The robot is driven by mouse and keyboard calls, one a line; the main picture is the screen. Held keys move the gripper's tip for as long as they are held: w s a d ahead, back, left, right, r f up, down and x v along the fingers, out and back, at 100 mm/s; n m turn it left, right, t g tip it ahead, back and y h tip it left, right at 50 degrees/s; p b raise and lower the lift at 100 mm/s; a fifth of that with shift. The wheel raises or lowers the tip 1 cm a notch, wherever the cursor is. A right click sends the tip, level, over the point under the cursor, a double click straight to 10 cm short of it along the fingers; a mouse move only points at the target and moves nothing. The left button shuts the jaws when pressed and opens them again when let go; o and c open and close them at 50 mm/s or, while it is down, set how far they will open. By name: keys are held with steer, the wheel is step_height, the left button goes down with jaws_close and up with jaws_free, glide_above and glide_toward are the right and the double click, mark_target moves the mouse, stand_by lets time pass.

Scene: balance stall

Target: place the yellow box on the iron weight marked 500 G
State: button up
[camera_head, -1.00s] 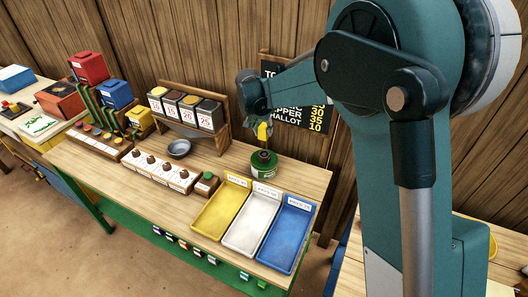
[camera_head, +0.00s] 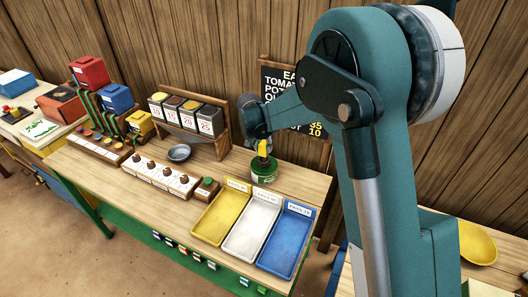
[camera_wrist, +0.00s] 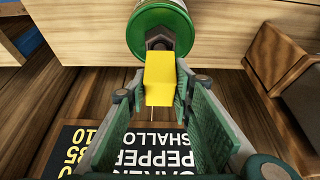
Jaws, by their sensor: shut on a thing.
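The yellow box (camera_head: 262,148) is between the fingers of my gripper (camera_head: 259,136), at the right rear of the stall table. The wrist view shows it (camera_wrist: 159,78) between the two green finger pads of my gripper (camera_wrist: 160,90), which is shut on it. A round green iron weight (camera_head: 264,173) stands on the table directly below the box. In the wrist view the weight (camera_wrist: 137,18) has a green rim and a dark knob, and the box overlaps the knob. I cannot tell whether they touch. No 500 G marking is readable.
Yellow, white and blue trays (camera_head: 251,238) lie in front of the weight. A small grey bowl (camera_head: 179,152) and a rack of canisters (camera_head: 188,115) stand to the left. A dark price board (camera_head: 280,85) is on the wall behind.

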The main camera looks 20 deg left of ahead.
mark_target(264, 151)
steer(key=shift+f, duration=1.6)
steer(key=shift+f, duration=0.15)
steer(key=o, duration=0.9)
steer(key=shift+v, duration=6.15)
